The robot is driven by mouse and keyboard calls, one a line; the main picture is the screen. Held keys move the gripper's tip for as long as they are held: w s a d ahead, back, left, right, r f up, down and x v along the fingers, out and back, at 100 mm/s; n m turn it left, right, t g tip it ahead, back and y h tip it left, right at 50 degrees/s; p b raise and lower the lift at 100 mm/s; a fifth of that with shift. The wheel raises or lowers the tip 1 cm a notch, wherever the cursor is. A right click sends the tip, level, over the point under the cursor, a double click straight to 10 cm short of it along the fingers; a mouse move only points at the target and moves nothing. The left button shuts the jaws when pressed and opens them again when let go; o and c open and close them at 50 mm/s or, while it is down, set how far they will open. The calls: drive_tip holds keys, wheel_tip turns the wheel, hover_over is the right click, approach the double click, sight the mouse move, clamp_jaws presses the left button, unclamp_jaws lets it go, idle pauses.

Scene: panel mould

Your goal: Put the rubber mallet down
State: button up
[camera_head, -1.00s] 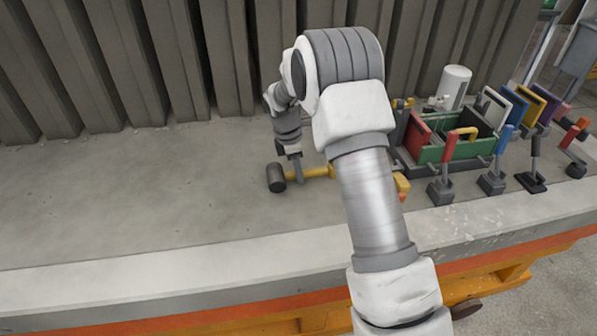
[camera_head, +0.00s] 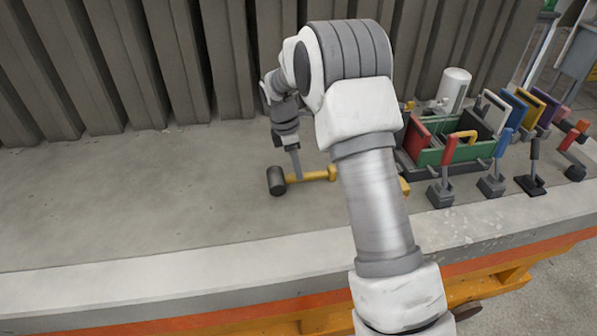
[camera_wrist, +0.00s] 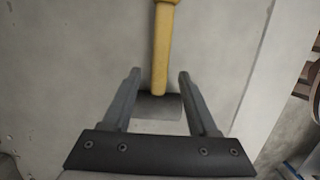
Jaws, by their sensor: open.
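The rubber mallet lies on the grey concrete surface, with its black head (camera_head: 277,180) to the left and its yellow handle (camera_head: 318,176) pointing right. My gripper (camera_head: 296,177) is at the mallet, by the handle close to the head. In the wrist view my gripper (camera_wrist: 158,74) is open, with one finger on each side of the yellow handle (camera_wrist: 162,45). I cannot tell whether a finger touches the mallet.
A green tool carrier (camera_head: 465,150) stands to the right, with several coloured-handled tools around it. A white cylinder (camera_head: 454,85) is behind it. Corrugated panels (camera_head: 180,60) rise at the back. The concrete (camera_head: 130,200) left of the mallet is clear up to its front edge.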

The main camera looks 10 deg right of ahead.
sight(291, 176)
wheel_tip(291, 176, up, 8)
drive_tip(key=a, duration=0.1)
drive_tip(key=s+d+r+m+t+y, duration=0.1)
drive_tip(key=s+d+r+m+t, duration=0.15)
drive_tip(key=s+r+m, duration=0.9)
drive_tip(key=s+r+m+t+y, duration=0.1)
drive_tip(key=s+m, duration=0.5)
drive_tip(key=s, duration=1.6)
drive_tip(key=shift+d+r+t+p, duration=0.15)
drive_tip(key=shift+r+t+p, duration=0.3)
drive_tip(key=shift+r+t, duration=0.45)
drive_tip(key=shift+f+m, duration=0.1)
drive_tip(key=shift+m, duration=0.15)
